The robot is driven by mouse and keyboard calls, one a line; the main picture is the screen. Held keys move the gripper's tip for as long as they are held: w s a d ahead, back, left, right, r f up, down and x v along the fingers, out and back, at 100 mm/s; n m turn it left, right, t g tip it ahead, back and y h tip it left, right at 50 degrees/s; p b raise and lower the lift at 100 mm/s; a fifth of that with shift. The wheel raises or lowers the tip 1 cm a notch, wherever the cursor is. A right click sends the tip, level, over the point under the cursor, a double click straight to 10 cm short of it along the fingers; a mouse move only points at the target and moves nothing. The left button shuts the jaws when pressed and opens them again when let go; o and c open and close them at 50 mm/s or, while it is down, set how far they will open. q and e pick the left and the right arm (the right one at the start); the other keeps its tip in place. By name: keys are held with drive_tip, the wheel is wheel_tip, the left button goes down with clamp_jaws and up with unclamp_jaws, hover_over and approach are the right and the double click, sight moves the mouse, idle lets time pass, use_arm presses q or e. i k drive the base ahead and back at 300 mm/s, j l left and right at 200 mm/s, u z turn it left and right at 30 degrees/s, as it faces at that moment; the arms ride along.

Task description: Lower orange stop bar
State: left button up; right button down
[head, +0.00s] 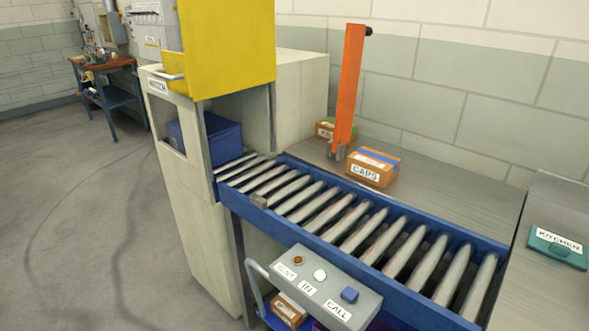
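The orange stop bar (347,88) stands upright at the far side of the roller conveyor (330,210). Its lower end sits in a small grey bracket (337,152), and a dark knob (368,31) shows near its top. The bar is raised, clear of the rollers. Neither of my grippers shows in the head view.
A yellow door (228,50) is raised above a hatch holding a blue bin (212,138). Boxes, one marked CAPS (373,168), lie on the grey counter (450,190) behind the conveyor. A button panel (318,288) is in front. The rollers look clear.

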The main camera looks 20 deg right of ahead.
sight(355, 33)
drive_tip(key=i+j+z, duration=0.35)
drive_tip(key=i+j, duration=0.5)
drive_tip(key=i, duration=0.15)
drive_tip(key=i+j+z, duration=0.3)
drive_tip(key=i+j, duration=0.6)
drive_tip(key=j, duration=0.15)
